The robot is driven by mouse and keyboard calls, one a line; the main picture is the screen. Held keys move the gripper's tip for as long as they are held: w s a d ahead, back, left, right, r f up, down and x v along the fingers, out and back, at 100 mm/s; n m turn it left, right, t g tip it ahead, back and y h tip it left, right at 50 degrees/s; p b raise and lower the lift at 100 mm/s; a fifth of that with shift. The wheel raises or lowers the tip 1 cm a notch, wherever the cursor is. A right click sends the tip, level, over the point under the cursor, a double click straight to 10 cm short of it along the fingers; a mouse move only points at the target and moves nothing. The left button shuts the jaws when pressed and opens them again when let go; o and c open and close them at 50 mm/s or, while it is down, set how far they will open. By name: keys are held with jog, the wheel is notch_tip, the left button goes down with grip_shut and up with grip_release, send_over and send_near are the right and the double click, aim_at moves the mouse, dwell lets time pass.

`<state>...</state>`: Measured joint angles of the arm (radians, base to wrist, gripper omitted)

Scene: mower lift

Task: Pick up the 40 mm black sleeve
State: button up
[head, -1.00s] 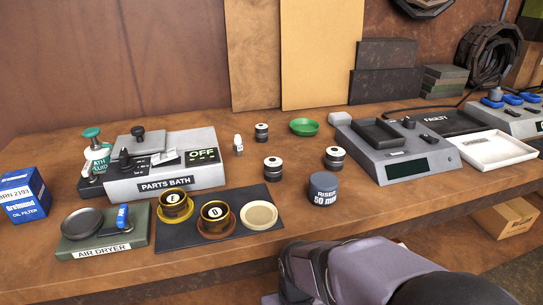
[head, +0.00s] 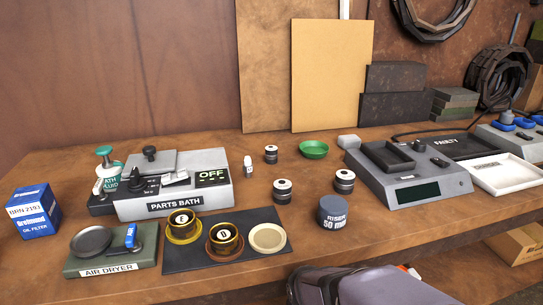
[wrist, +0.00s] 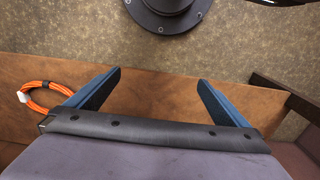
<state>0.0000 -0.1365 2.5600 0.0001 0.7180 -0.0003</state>
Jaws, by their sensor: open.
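Three small black cylinders with silver bands stand upright on the bench in the head view: one at the back (head: 271,154), one in front of it (head: 282,191) and one to the right (head: 344,181). Their size marks are too small to read, so I cannot tell which is the 40 mm black sleeve. My gripper (wrist: 159,80) shows in the wrist view with its two blue fingers wide apart and nothing between them. In the head view only part of my arm shows at the bottom edge, and the fingers are out of sight. No sleeve shows in the wrist view.
A dark riser marked 50 mm (head: 333,212) stands near the front sleeves. A green dish (head: 314,149) sits behind. The parts bath (head: 170,199) and a dark mat with cups (head: 196,259) are left; a grey device (head: 409,181) is right. An orange cable (wrist: 45,90) shows in the wrist view.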

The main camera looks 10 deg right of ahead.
jog(key=shift+c, duration=0.3)
jog(key=c, duration=1.6)
jog(key=shift+o, duration=0.2)
